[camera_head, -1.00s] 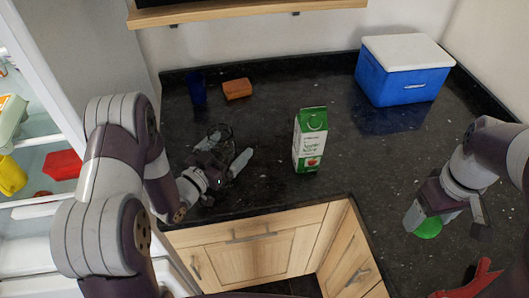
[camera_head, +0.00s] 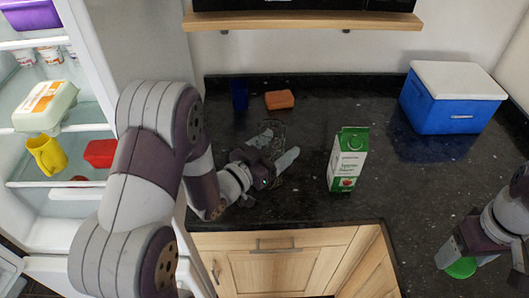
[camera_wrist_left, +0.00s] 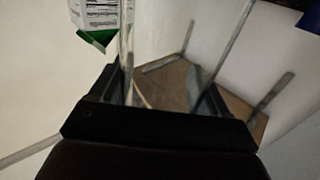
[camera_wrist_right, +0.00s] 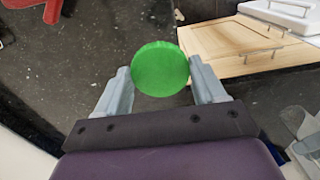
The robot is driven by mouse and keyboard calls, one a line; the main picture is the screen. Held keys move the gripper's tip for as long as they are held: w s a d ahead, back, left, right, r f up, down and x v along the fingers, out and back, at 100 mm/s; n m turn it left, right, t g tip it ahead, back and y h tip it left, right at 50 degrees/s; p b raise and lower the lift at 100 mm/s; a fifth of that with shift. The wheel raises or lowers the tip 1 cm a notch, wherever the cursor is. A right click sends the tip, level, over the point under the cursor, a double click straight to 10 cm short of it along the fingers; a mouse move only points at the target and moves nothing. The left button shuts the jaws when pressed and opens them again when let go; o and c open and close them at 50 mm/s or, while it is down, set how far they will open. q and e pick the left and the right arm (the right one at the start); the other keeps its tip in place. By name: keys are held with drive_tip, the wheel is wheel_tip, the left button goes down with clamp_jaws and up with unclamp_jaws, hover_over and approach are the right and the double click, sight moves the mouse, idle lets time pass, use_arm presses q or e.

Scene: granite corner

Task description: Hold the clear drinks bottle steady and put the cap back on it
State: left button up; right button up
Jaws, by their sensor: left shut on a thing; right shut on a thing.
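The clear drinks bottle (camera_head: 278,132) is hard to make out against the dark worktop in the head view, at the left part of the counter. My left gripper (camera_head: 275,154) is shut on it; its see-through body is barely readable in the left wrist view. The green cap (camera_head: 461,268) is a flat round disc in my right gripper (camera_head: 482,262), over the counter at the far right, well apart from the bottle. In the right wrist view the cap (camera_wrist_right: 160,68) sits between both fingertips, its broad face toward the camera.
A green and white carton (camera_head: 347,162) stands between the grippers. A blue cup (camera_head: 239,96) and an orange sponge (camera_head: 280,100) lie behind the bottle. A blue cool box (camera_head: 452,105) stands at the back right. An open fridge (camera_head: 30,195) is at the left.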

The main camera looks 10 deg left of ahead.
use_arm(q)
drive_tip(key=s+d+r, duration=0.3)
drive_tip(key=d+r, duration=0.2)
drive_tip(key=d, duration=0.2)
drive_tip(key=shift+d, duration=0.35)
drive_tip(key=o, duration=0.6)
drive_tip(key=c, duration=0.8)
